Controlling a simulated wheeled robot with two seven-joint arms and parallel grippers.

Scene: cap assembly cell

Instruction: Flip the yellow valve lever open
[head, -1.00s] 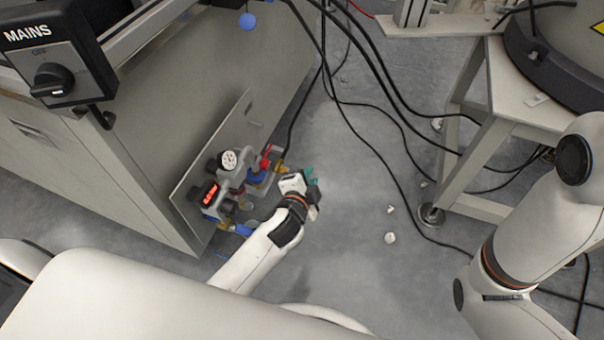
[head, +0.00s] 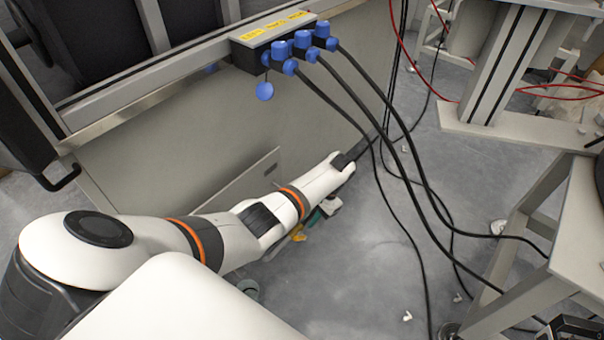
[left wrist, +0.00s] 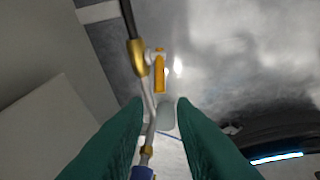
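The yellow valve lever (left wrist: 159,75) shows in the left wrist view, above centre, beside a thin pipe with brass fittings. It points roughly up and down in that picture. My left gripper (left wrist: 160,102) is open, with its two green fingers apart and nothing held between them. The lever lies beyond the fingertips, in line with the gap; I see no contact. In the head view, my left gripper (head: 310,220) is low beside the cabinet, and my arm hides most of the valve assembly. A dark part at the bottom right corner may be my right gripper; its fingers are unclear.
The cabinet (head: 200,165) stands along the left of my arm. A box with blue plugs (head: 283,42) sits on its top edge, with black cables (head: 385,125) hanging to the floor near my left wrist. A stand (head: 530,225) is at the right. Floor between is mostly open.

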